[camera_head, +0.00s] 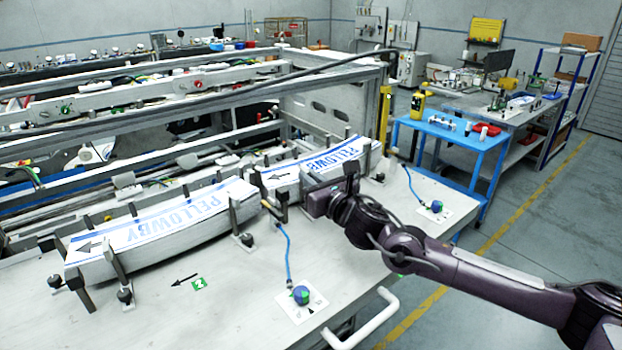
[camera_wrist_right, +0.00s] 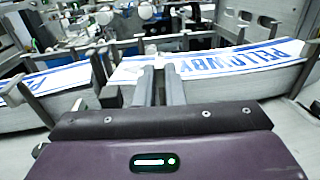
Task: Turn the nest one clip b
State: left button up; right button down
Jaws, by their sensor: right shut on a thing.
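Two stacks of white labels with blue "PELLOWBY" print lie in nests on the grey bench, a left stack (camera_head: 165,228) and a right stack (camera_head: 325,165). Upright metal clips with dark knobs, such as one (camera_head: 240,215) at the left stack, stand along their edges. My right gripper (camera_head: 312,196) is at the front edge of the right stack. In the right wrist view its fingers (camera_wrist_right: 159,80) are close together, shut on what looks like a clip at that stack's front. The gripped part is mostly hidden. My left gripper is not in view.
Blue cords run to a near white card (camera_head: 301,303) with a round blue-green piece and a farther card (camera_head: 437,210). A green "2" tag (camera_head: 198,284) and black arrow lie on the bench. A rail frame stands behind. The bench front is mostly clear.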

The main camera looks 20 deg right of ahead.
aim_at(303, 169)
jog(key=shift+d+f+n+y+b, duration=0.15)
jog(key=shift+d+n+y+b, duration=0.2)
jog(key=shift+y+b, duration=0.3)
jog(key=n+g+y+b, duration=0.2)
jog(key=y, duration=0.1)
jog(key=w+d+n+g+y+b, duration=0.1)
jog(key=n+g+y+b, duration=0.2)
jog(key=w+d+n+g+y+b, duration=0.1)
jog(key=n+g+y+b, duration=0.2)
jog(key=y, duration=0.1)
jog(key=shift+r, duration=0.3)
jog(key=shift+w+d+f+n+g+y+b, duration=0.1)
jog(key=shift+w+n+g+y+b, duration=0.2)
jog(key=shift+n+g, duration=0.45)
jog(key=shift+w+d+r+n+g+y+p, duration=0.1)
jog(key=shift+n+g+y, duration=0.4)
jog(key=shift+g, duration=0.4)
jog(key=shift+w+f+n+g+y+b, duration=0.15)
jog(key=shift+n+g+y+b, duration=0.1)
jog(key=shift+n+g, duration=0.55)
jog(key=shift+w+d+n+g, duration=0.15)
jog(key=shift+n+g, duration=0.35)
jog(key=shift+g, duration=0.45)
